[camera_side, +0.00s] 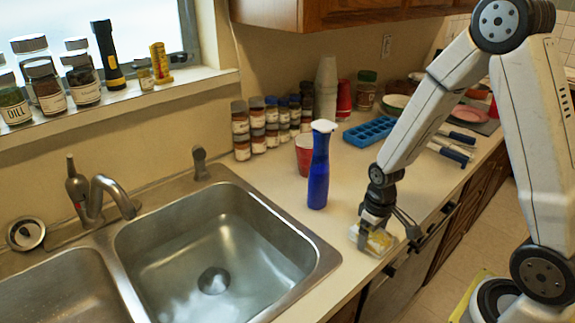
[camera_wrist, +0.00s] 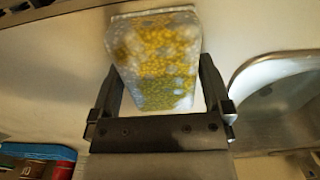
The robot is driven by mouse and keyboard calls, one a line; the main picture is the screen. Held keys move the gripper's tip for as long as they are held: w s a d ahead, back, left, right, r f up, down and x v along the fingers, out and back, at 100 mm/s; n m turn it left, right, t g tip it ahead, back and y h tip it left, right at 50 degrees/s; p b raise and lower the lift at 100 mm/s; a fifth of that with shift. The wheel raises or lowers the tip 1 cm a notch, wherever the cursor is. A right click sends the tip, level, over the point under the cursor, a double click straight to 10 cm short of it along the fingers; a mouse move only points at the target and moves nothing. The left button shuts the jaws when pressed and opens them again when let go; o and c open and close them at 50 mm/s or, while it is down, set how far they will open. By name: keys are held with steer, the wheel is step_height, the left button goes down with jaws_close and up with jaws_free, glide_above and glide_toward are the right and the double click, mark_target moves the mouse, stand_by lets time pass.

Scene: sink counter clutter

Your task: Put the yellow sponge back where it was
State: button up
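A yellow and white speckled block (camera_wrist: 155,55), which I take for the yellow sponge, lies between my fingers in the wrist view. In the side view the pale yellow block (camera_side: 377,243) is at the counter's front edge, right of the blue bottle, partly hidden by my gripper. My gripper (camera_wrist: 160,85) points down over it, with its fingers wide apart on either side of the block. Light gaps show beside the block's near end. Whether the fingertips touch its sides is not clear. My gripper also shows in the side view (camera_side: 375,222).
A blue bottle (camera_side: 319,165) with a white top stands close left of my gripper. The double sink (camera_side: 205,250) is further left. A red cup (camera_side: 304,155), a blue tray (camera_side: 369,131) and several spice jars stand behind. Blue-handled utensils (camera_side: 450,152) lie to the right.

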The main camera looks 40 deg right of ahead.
steer(key=shift+r, duration=0.1)
step_height(320, 180, up, 12)
stand_by(1.1)
stand_by(0.5)
steer(key=s+a+f+t, duration=0.2)
steer(key=a+f, duration=0.1)
steer(key=a, duration=0.3)
steer(key=shift+s+a+f+t, duration=0.15)
steer(key=shift+s+a+t, duration=0.05)
steer(key=shift+s+t, duration=0.1)
